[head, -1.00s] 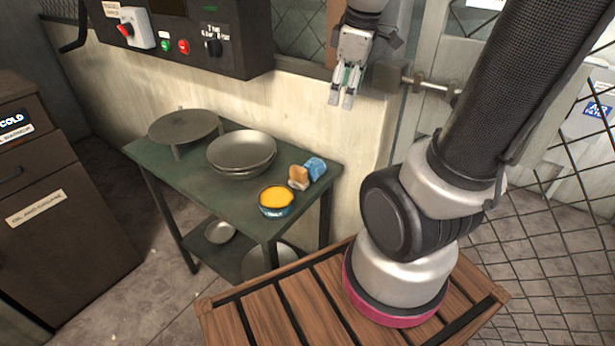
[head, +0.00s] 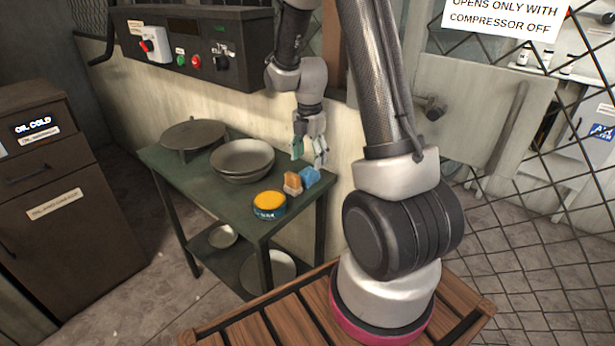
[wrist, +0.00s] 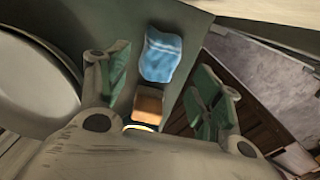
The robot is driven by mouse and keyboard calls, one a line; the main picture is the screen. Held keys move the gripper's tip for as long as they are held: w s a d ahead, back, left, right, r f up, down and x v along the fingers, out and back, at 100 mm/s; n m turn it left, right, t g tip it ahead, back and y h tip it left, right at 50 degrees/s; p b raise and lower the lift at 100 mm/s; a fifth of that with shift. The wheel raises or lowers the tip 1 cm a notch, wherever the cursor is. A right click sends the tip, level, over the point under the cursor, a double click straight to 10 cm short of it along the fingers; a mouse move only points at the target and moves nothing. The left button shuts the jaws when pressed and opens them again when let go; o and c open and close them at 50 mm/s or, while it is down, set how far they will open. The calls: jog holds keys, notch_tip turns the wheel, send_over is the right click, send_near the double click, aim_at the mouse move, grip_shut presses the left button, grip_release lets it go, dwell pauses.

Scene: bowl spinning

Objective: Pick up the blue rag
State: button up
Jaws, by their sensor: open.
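The blue rag (head: 309,177) lies on the green table (head: 187,184) near its right end, just behind an orange-tan block (head: 292,183). My gripper (head: 309,163) hangs open and empty above the rag, pointing down. In the wrist view the blue rag (wrist: 161,54) has pale stripes and shows beyond the open fingers, roughly centred in the gap between them. The tan block (wrist: 148,103) shows nearer, also between the fingers (wrist: 160,95). The rag looks apart from both fingers.
A round tin with a yellow top (head: 269,204) stands in front of the block. Stacked grey bowls (head: 242,160) and a round plate on a stand (head: 194,134) are to the left. A control box (head: 195,47) hangs on the wall behind. A wire fence is at the right.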

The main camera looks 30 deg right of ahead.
aim_at(308, 170)
notch_tip(308, 170, down, 6)
jog(key=shift+a+r, duration=0.1)
jog(key=shift+c, duration=0.2)
jog(key=c, duration=1.1)
jog(key=shift+o, duration=0.2)
notch_tip(308, 170, up, 10)
